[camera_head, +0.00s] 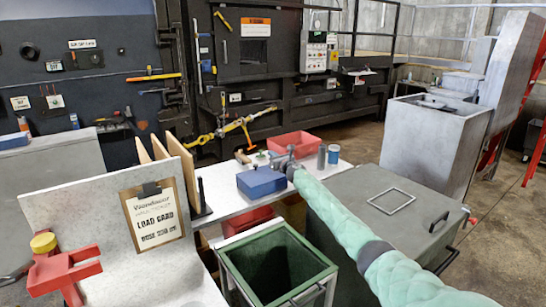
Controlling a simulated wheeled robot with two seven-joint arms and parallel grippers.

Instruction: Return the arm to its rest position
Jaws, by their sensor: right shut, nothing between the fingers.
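My right arm, in a pale green padded sleeve, reaches in from the lower right of the head view. Its dark gripper (283,160) is small here, over the white table (228,204). It is shut with nothing between the fingers, close to the right end of a blue box (260,182). I cannot tell whether it touches the box. My left gripper is not in view.
A green open bin (276,267) stands in front of the table. A grey lidded container (345,190) is under and right of my arm. A red tray (294,144) and small cans (333,154) sit behind the gripper. A clipboard sign (154,215) stands left.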

